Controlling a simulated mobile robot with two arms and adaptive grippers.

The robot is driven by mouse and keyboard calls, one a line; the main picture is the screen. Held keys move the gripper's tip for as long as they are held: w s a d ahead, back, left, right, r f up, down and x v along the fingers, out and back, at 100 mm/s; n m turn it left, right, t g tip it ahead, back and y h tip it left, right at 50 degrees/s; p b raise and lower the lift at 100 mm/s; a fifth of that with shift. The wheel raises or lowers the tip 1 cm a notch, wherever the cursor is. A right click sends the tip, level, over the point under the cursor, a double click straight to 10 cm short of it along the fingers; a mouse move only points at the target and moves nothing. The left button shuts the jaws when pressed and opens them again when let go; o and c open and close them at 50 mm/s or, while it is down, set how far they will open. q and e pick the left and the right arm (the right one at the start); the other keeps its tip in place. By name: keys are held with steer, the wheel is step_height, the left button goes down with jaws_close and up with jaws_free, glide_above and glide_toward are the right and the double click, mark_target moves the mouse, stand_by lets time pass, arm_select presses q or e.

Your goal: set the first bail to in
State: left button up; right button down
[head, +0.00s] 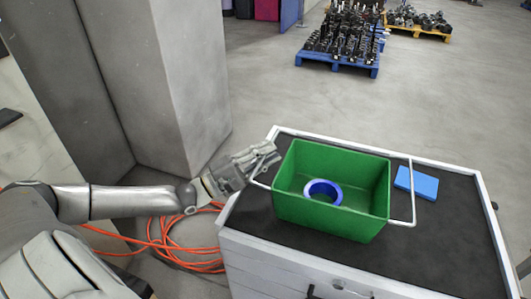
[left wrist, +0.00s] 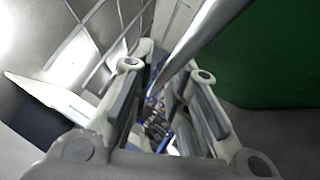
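A green crate (head: 299,222) with an open top stands on a dark-topped cabinet. A thin wire bail (head: 257,183) sticks out from its left end, and a similar bail (head: 413,200) sticks out from its right end. My left gripper (head: 268,156) is at the left bail, just outside the crate's left wall. In the left wrist view the gripper's fingers (left wrist: 167,100) are apart, with a gap between them. The left bail's metal rod (left wrist: 205,42) crosses in front of that gap; whether it touches a finger cannot be told. My right gripper is not in view.
A blue and white ring (head: 323,192) lies in the crate. A blue block (head: 416,184) lies right of it on the cabinet top (head: 455,240). A grey pillar (head: 180,80) stands behind my left arm. Orange cable (head: 165,245) lies on the floor. Loaded pallets (head: 340,62) stand far back.

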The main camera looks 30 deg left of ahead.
arm_select(q)
steer(key=shift+c, duration=0.5)
jaws_close()
